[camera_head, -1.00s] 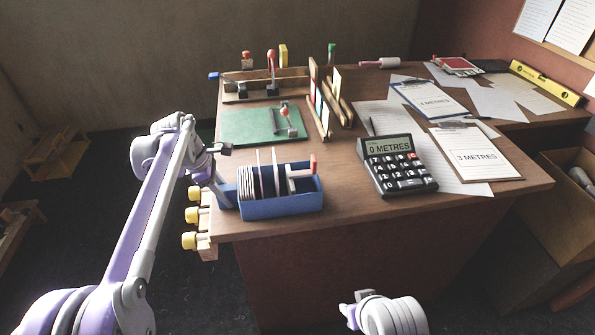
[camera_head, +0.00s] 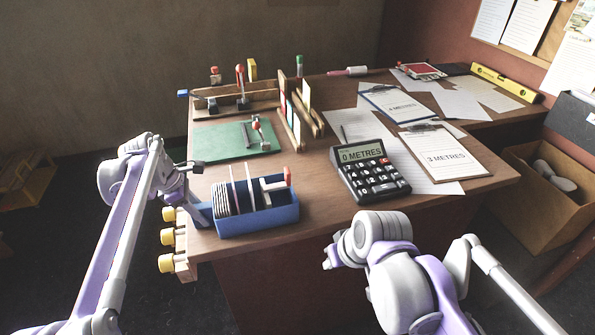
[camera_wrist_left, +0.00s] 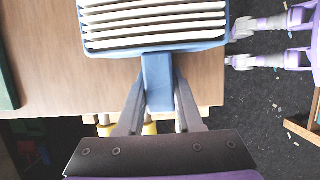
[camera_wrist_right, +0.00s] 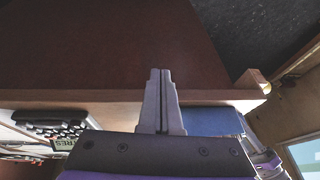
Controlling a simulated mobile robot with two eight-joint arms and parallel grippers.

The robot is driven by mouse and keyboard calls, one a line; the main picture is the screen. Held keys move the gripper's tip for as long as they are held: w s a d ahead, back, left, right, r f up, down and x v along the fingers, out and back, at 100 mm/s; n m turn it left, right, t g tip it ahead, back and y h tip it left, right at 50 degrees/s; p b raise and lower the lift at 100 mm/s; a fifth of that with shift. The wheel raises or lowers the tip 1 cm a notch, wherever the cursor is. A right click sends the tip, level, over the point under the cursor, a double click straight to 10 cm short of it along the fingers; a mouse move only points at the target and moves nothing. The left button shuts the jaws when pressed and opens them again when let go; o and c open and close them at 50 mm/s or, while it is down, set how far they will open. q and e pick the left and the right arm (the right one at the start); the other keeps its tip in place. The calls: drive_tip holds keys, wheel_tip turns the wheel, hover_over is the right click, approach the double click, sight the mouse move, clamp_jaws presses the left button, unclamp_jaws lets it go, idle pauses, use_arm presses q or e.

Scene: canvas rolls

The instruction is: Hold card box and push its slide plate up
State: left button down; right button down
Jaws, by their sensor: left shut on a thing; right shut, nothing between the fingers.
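The card box (camera_head: 262,222) is a blue open box at the desk's near left corner. Several white cards (camera_head: 232,197) stand in its left part, with thin dividers beside them. A white slide plate with a red-topped post (camera_head: 280,184) stands toward its right end. My left gripper (camera_head: 197,204) is at the box's left end. In the left wrist view its fingers (camera_wrist_left: 160,95) are shut on the box's blue handle (camera_wrist_left: 158,78). My right gripper (camera_head: 330,260) is in front of the desk's near edge, apart from the box. Its fingers (camera_wrist_right: 160,75) are shut and empty in the right wrist view.
A black calculator (camera_head: 372,172) stands right of the box, with clipboards (camera_head: 445,155) and papers beyond. A green board (camera_head: 225,142) and wooden racks (camera_head: 300,125) lie behind the box. Yellow knobs (camera_head: 167,237) stick out at the desk's left edge.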

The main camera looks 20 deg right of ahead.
drive_tip(key=w+d+r+y, duration=0.2)
drive_tip(key=w+d+r, duration=0.2)
drive_tip(key=w+r, duration=0.4)
drive_tip(key=w+d+r+n+y, duration=0.1)
drive_tip(key=w+d+r, duration=0.3)
drive_tip(key=w+r, duration=0.4)
drive_tip(key=shift+w+r+y, duration=0.2)
drive_tip(key=shift+w+y, duration=0.5)
drive_tip(key=shift+w, duration=0.3)
drive_tip(key=shift+d, duration=0.1)
drive_tip(key=w+a+f, duration=0.3)
drive_tip(key=a+f, duration=0.5)
drive_tip(key=shift+w+a, duration=0.35)
drive_tip(key=shift+a, duration=0.05)
